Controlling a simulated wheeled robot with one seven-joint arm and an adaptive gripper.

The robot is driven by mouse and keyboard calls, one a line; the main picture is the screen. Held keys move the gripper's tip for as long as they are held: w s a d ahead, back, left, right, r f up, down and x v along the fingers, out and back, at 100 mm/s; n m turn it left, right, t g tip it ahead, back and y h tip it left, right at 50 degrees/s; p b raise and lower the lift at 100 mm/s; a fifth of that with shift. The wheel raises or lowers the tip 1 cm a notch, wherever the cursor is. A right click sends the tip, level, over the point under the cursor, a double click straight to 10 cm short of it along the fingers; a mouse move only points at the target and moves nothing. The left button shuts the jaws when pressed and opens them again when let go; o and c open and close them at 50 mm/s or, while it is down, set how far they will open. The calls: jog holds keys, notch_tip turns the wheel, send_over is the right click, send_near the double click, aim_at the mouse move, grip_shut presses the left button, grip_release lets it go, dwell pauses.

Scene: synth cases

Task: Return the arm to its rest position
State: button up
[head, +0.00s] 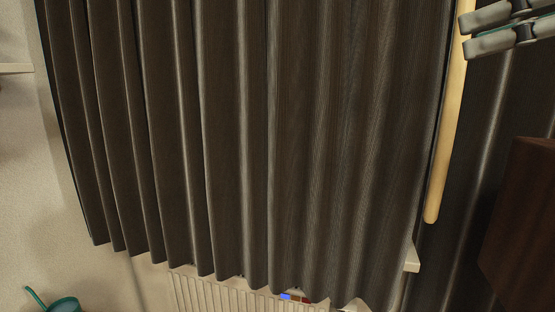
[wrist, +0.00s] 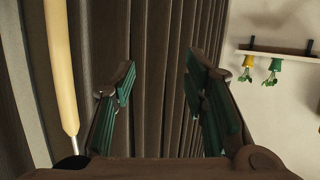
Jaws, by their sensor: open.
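My gripper (head: 466,33) shows at the top right of the head view, beside a pale wooden pole (head: 446,130). In the wrist view my gripper (wrist: 160,82) has its two green-padded fingers spread wide apart. Nothing is between them except the view of the dark curtain (wrist: 160,50) behind. The pole also shows at the left of the wrist view (wrist: 60,70), outside the fingers. I cannot tell whether the gripper touches the pole.
A dark pleated curtain (head: 270,150) fills most of the head view, with a white radiator (head: 215,295) below. A dark brown block (head: 520,215) is at the right. A teal watering can (head: 62,304) is lower left. A wall shelf (wrist: 275,53) holds hanging plants.

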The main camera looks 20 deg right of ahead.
jog(key=a+f+m+g+h+p, duration=0.25)
jog(key=a+f+g+p, duration=0.2)
jog(key=a+f, duration=0.65)
jog(key=s+a+f+m+g+h+p, duration=0.1)
jog(key=s+f+g, duration=0.1)
jog(key=f, duration=0.5)
jog(key=s+a+f+m+g+h+p, duration=0.1)
jog(key=s+f+g+p, duration=0.1)
jog(key=f, duration=0.5)
jog(key=shift+s+a+g, duration=0.25)
jog(key=shift+s+g, duration=0.3)
jog(key=shift+g, duration=0.1)
jog(key=shift+c, duration=0.9)
jog(key=shift+a, duration=0.15)
